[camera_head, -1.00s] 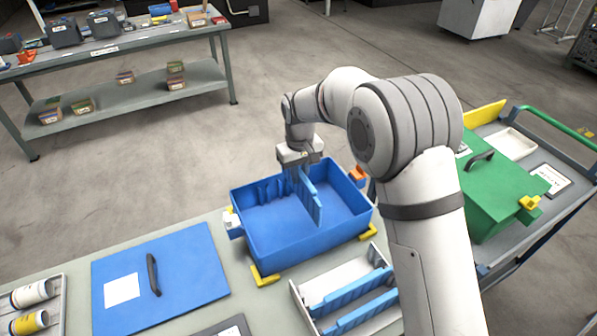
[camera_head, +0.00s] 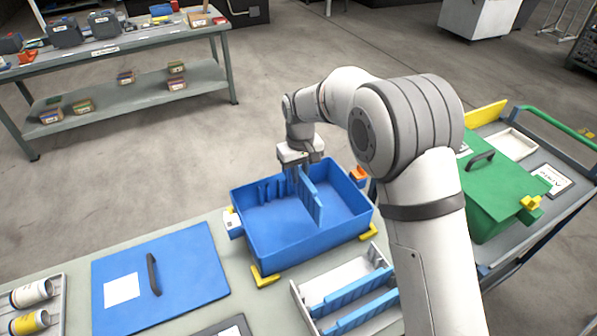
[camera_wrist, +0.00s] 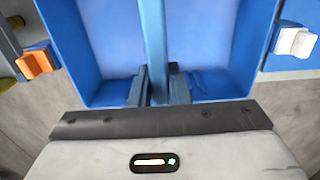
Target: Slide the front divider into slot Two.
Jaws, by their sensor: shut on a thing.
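A blue open box (camera_head: 290,249) stands on the bench. A blue divider (camera_head: 310,197) stands upright inside it, running from the far wall toward the near wall. My gripper (camera_head: 301,166) is over the far wall, shut on the far end of this divider. In the wrist view, my gripper (camera_wrist: 157,88) has its two dark fingers on both sides of the divider (camera_wrist: 153,35). Slot ribs show on the box's far wall, left of the divider. I cannot read any slot names or tell how deep the divider sits.
A white tray (camera_head: 297,297) with two blue dividers (camera_head: 352,287) lies in front of the box. A blue lid (camera_head: 190,272) with a black handle lies left. Yellow corner blocks (camera_head: 264,277) edge the box. A green case (camera_head: 490,195) stands on a cart at right.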

